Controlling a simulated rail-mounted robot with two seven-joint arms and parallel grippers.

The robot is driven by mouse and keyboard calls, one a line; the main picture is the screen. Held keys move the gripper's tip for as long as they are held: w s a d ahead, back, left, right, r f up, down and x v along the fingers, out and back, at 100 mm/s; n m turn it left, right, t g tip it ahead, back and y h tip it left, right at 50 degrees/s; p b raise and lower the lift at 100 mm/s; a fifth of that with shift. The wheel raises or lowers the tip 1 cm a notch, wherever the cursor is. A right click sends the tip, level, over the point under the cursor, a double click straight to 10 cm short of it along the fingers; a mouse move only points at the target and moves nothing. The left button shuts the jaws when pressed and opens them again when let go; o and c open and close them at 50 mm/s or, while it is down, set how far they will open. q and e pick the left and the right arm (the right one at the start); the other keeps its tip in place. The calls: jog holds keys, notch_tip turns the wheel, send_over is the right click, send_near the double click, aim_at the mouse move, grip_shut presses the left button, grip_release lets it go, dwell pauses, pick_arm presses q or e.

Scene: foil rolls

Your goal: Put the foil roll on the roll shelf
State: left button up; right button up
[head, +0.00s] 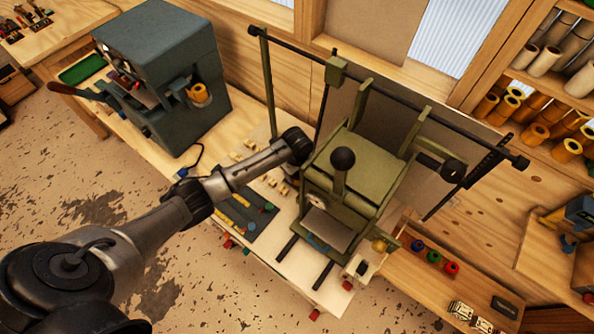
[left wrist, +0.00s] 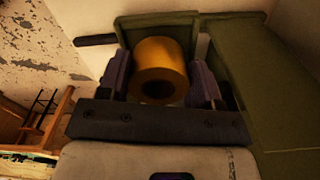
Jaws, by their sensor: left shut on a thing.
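My left gripper (left wrist: 161,82) is shut on a gold-yellow foil roll (left wrist: 156,54) in the left wrist view, one dark finger on each side. The roll's open core faces the camera. A green frame stands close around and behind the roll; I cannot tell if they touch. In the head view my left arm reaches to the green press (head: 353,170), and its wrist is at the press's left side. The held roll and fingertips cannot be made out there. The wooden roll shelf (head: 497,72) is at the upper right, with several pale, brown and orange rolls. My right gripper is not seen.
A grey machine (head: 160,65) with a yellow roll (head: 198,93) stands at the upper left. A dark bar (head: 400,95) crosses above the press. Red, green and blue pieces (head: 434,256) sit in a tray right of the press. Bare wooden bench (head: 495,205) lies below the shelf.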

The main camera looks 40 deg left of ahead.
pick_arm(q)
jog(key=shift+f, duration=0.25)
jog(key=o, duration=1)
notch_tip(320, 180, up, 12)
jog(key=shift+r+b, duration=0.25)
jog(key=shift+b, duration=0.2)
